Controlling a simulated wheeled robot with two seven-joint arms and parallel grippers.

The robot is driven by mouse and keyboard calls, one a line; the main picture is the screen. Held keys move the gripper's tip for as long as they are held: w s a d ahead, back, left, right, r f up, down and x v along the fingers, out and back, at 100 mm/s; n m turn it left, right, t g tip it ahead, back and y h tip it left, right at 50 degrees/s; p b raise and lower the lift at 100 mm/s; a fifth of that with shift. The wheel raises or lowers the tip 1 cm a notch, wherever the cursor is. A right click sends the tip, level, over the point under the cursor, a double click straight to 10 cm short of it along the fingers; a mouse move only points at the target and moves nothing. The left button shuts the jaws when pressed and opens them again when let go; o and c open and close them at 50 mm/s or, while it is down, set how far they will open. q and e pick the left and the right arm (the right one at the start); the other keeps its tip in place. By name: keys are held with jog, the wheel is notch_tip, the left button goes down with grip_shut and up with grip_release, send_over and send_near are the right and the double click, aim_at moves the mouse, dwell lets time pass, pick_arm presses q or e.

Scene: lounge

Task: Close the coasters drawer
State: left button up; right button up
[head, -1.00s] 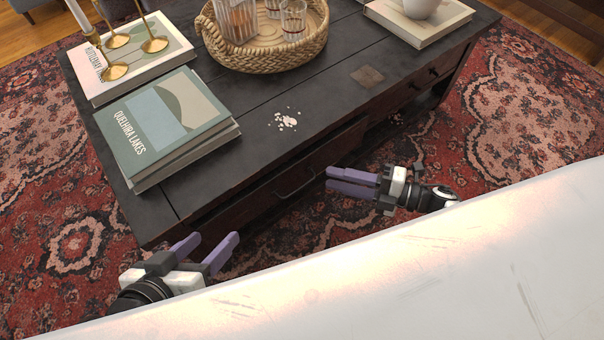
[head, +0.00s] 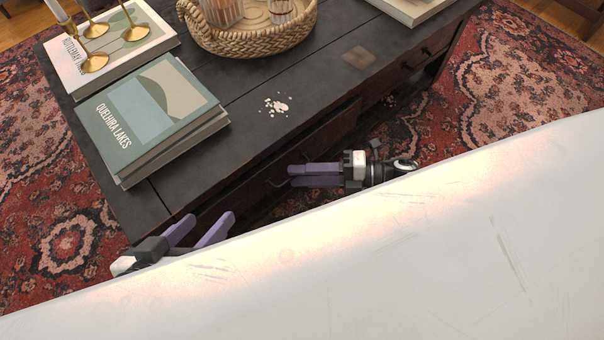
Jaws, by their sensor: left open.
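The dark wooden coffee table (head: 235,130) has a drawer (head: 325,131) in its long front side, under the tabletop. Its front appears to stand out a little from the table, with a dark gap above it. Its thin dark handle (head: 277,184) is beside the fingertips of my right gripper (head: 291,175). The purple fingers lie close together and point left at the drawer front; whether they touch it or the handle I cannot tell. My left gripper (head: 208,222) is open and empty by the table's near left corner, partly hidden by a pale surface. The drawer's inside is not visible.
On the tabletop are a green book (head: 150,110), a pale book (head: 110,45) with brass candlesticks, a woven tray (head: 240,45) with glasses, and white crumbs (head: 280,104). Another drawer (head: 425,58) is further right. Patterned rug (head: 520,70) surrounds the table.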

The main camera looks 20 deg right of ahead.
jog(key=shift+a, duration=0.15)
grip_shut()
dwell(1.4)
